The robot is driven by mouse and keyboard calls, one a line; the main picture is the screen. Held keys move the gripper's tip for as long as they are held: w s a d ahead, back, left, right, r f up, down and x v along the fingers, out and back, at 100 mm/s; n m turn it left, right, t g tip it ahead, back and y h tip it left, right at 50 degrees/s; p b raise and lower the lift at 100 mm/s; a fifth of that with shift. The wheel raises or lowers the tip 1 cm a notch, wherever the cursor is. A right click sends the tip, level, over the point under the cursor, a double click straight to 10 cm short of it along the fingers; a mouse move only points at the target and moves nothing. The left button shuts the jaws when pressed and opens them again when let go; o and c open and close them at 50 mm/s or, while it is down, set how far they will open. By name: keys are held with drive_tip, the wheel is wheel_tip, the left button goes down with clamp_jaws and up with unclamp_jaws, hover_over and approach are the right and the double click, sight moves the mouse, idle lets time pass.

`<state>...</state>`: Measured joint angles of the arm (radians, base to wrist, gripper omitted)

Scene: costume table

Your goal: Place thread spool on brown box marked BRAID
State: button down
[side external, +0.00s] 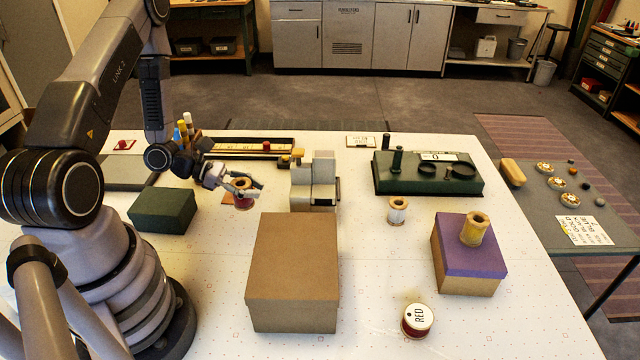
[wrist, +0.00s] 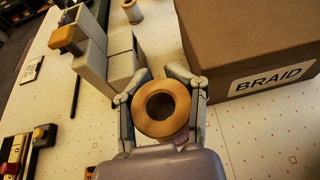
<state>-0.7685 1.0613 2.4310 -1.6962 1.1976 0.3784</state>
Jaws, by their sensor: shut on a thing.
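The thread spool (side external: 243,200) is between the fingers of my gripper (side external: 248,189), left of the grey stepped block. In the wrist view my gripper (wrist: 162,94) is shut around the spool (wrist: 177,110), whose wooden top rim and dark centre hole face the camera. I cannot tell whether the spool touches the table. The brown box (side external: 292,258) stands closed at the front middle of the table, with nothing on its lid. Its BRAID label (wrist: 270,78) shows in the wrist view, on the side to the right of the spool.
A grey stepped block (side external: 315,186) stands close beside the spool. A green box (side external: 162,210) is to the left. Other spools are a pale one (side external: 397,211), one marked RED (side external: 417,320), and a yellowish one (side external: 474,229) on a purple-lidded box (side external: 452,262).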

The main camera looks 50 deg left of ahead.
drive_tip(key=d+r+m+g+h, duration=0.1)
drive_tip(key=d+r, duration=0.1)
drive_tip(key=d, duration=0.1)
drive_tip(key=d+r+m+g+h, duration=0.1)
drive_tip(key=d, duration=0.2)
drive_tip(key=d+r+m+g, duration=0.2)
drive_tip(key=d, duration=0.2)
drive_tip(key=shift+w+r+h, duration=0.25)
drive_tip(key=shift+r+h, duration=0.1)
drive_tip(key=shift+h, duration=0.05)
drive_tip(key=s+d+r+m+g, duration=0.3)
drive_tip(key=d+r+m+g, duration=0.1)
drive_tip(key=d, duration=0.5)
hover_over(306, 259)
drive_tip(key=shift+g+h, duration=0.4)
wheel_tip(306, 259, down, 7)
drive_tip(key=shift+f, duration=0.35)
drive_tip(key=shift+f, duration=0.1)
drive_tip(key=c, duration=0.6)
unclamp_jaws()
